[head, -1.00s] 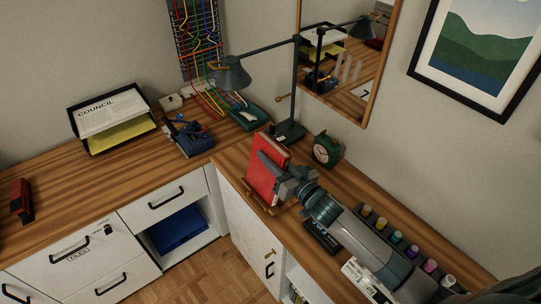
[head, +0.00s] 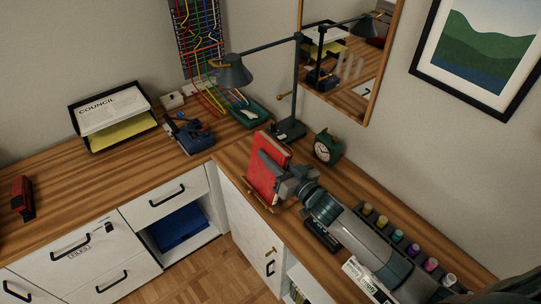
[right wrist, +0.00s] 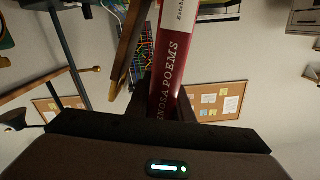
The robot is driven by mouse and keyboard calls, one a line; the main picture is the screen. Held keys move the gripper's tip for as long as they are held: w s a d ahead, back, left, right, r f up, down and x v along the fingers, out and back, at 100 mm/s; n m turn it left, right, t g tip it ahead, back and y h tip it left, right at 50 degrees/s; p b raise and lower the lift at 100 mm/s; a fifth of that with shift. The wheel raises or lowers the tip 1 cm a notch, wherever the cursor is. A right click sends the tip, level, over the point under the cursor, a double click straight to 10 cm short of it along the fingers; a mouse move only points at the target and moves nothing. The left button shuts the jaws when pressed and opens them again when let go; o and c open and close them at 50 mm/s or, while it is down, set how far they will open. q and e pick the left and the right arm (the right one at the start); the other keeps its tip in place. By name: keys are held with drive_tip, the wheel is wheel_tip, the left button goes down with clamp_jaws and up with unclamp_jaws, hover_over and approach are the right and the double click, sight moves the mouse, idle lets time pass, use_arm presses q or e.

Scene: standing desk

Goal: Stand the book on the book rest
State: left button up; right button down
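The red book (head: 262,179) stands nearly upright, leaning back a little, at the wooden book rest (head: 263,207), whose front ledge shows below it. My right gripper (head: 281,174) reaches in from the right at the book's side edge, with a finger across the front cover. In the right wrist view, the book's spine (right wrist: 172,65) with white lettering runs between the two dark fingers, which appear closed on it. A wooden part of the rest (right wrist: 128,50) is just left of the book there. Whether the book's bottom touches the ledge is hard to tell. My left gripper is not in view.
A green clock (head: 327,148) and a desk lamp (head: 289,129) stand close behind the book. A row of coloured pots (head: 398,236) lies along the wall side of my right arm. A dark box (head: 322,238) lies under it. The left desk has a paper tray (head: 118,142).

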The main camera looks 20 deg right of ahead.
drive_tip(key=c, duration=1.6)
unclamp_jaws()
drive_tip(key=shift+r, duration=0.1)
drive_tip(key=shift+o, duration=0.6)
drive_tip(key=shift+s, duration=0.1)
drive_tip(key=shift+s+d+f, duration=0.2)
drive_tip(key=shift+s+f, duration=0.05)
drive_tip(key=shift+s, duration=0.2)
drive_tip(key=b+v, duration=0.5)
drive_tip(key=v, duration=1.1)
drive_tip(key=shift+r, duration=0.25)
drive_tip(key=shift+s, duration=0.15)
